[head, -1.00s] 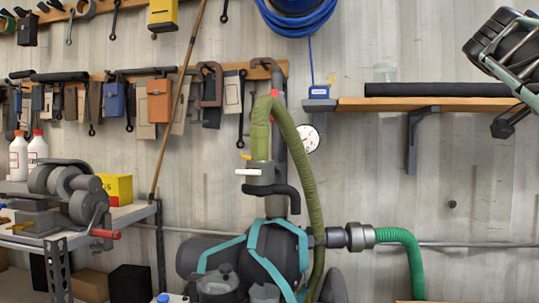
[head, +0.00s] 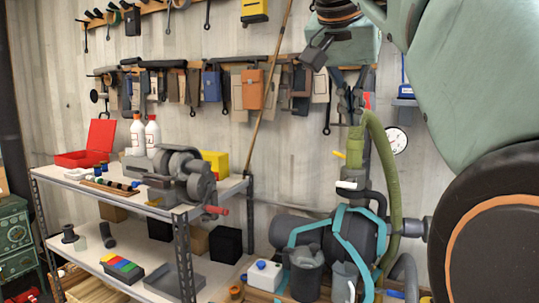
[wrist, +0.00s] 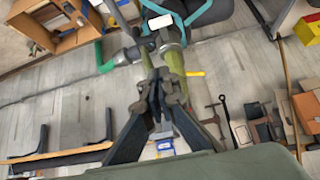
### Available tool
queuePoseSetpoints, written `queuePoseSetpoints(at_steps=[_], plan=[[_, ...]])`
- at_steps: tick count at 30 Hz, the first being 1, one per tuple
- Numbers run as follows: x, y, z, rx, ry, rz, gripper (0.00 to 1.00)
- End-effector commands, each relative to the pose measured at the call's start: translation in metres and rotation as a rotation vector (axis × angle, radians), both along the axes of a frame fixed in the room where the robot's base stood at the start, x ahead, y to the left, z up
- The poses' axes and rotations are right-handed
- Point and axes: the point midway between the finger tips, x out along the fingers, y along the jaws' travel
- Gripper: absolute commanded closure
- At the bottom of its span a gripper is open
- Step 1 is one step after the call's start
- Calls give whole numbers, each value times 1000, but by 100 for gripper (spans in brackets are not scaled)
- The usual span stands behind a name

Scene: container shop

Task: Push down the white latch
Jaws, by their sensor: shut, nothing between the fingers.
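The white latch (head: 347,185) is a small white bar on the grey fitting at the foot of the green hose's upright end, above the teal-framed pump. It also shows in the wrist view (wrist: 160,22), near the top edge, beyond my fingertips. My gripper (wrist: 160,78) is shut and empty, its dark fingers together and pointing toward the fitting. In the head view my gripper (head: 358,98) is near the top of the green hose, above the latch and apart from it. A yellow lever (head: 339,154) sticks out just above the latch.
The green hose (head: 385,165) loops over and down beside the fitting. The pump (head: 350,232) stands below. A metal shelf (head: 160,212) with a grinder (head: 180,172) and bottles is at left. Tools hang on the wall behind. A gauge (head: 396,140) is at right.

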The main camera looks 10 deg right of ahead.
Motion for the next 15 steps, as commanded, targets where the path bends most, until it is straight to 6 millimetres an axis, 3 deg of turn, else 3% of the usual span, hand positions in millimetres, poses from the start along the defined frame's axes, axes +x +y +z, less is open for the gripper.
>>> queuePoseSetpoints(at_steps=[5,15], plan=[[0,12,-3,9,28,41,100],[1,11,-5,9,28,41,100]])
